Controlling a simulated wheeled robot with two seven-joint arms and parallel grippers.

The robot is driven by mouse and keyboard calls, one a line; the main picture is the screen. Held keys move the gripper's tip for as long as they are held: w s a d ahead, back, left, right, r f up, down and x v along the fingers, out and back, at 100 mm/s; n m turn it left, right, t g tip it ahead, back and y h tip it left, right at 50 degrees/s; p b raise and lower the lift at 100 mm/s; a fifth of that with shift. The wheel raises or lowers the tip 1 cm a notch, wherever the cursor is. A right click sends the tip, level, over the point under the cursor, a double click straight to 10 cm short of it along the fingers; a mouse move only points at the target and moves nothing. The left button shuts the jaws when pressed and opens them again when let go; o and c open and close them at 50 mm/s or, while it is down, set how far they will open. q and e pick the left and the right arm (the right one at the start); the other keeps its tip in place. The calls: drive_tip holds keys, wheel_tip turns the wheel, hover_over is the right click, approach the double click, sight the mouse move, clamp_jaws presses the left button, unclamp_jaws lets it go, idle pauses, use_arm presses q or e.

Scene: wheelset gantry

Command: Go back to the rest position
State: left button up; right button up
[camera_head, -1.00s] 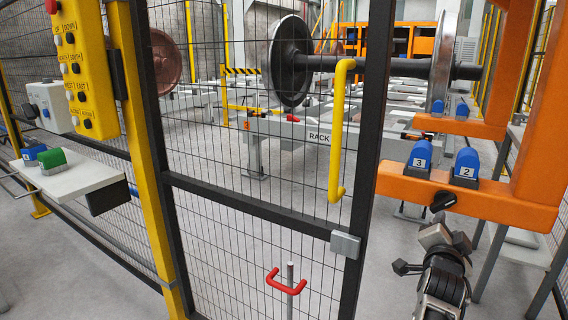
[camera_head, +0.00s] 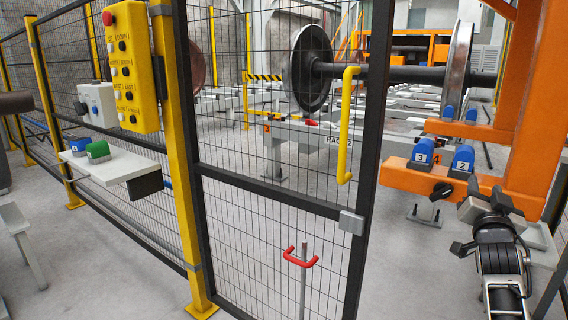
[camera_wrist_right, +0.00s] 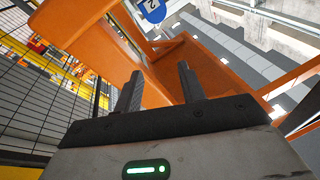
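My right gripper (camera_head: 487,198) is in front of the orange gantry frame (camera_head: 405,178) at the right of the head view, close to the black knob (camera_head: 441,191). In the right wrist view its two dark fingers (camera_wrist_right: 158,90) stand apart with nothing between them, and the orange frame (camera_wrist_right: 88,38) is beyond them. The blue block marked 3 (camera_head: 422,155) and the blue block marked 2 (camera_head: 462,160) sit on the orange beam. Block 2 also shows in the right wrist view (camera_wrist_right: 152,9). My left gripper is out of view.
A mesh gate with a yellow handle (camera_head: 346,125) stands ahead. A yellow button box (camera_head: 129,70) hangs on the yellow post, above a shelf (camera_head: 122,166) with a green block (camera_head: 97,151) and a blue block (camera_head: 77,145). A red-handled rod (camera_head: 302,262) stands low at the gate. A wheelset (camera_head: 310,66) is behind.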

drive_tip(key=d+r+n+y, duration=0.2)
drive_tip(key=d+n+y, duration=0.1)
drive_tip(key=d+n, duration=0.6)
wheel_tip(320, 180, down, 7)
drive_tip(key=n+g, duration=0.2)
drive_tip(key=g, duration=0.1)
drive_tip(key=s+a+f+n+g+y, duration=0.1)
drive_tip(key=s+a+f+y, duration=0.2)
drive_tip(key=s+a+f, duration=0.55)
drive_tip(key=s+a+f+n+g+y, duration=0.15)
drive_tip(key=s+a+f+y, duration=0.25)
drive_tip(key=a+f, duration=1)
drive_tip(key=s+a+m+g+y, duration=0.2)
drive_tip(key=s+a+m+y, duration=0.1)
drive_tip(key=s+a, duration=1.45)
use_arm(q)
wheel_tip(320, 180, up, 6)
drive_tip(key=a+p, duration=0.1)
drive_tip(key=p, duration=1)
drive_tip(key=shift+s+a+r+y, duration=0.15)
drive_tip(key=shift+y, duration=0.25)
use_arm(e)
wheel_tip(320, 180, up, 7)
drive_tip(key=s+d, duration=0.2)
drive_tip(key=shift+s+d+r+h, duration=0.15)
drive_tip(key=shift+s+h, duration=0.15)
drive_tip(key=shift+s, duration=0.1)
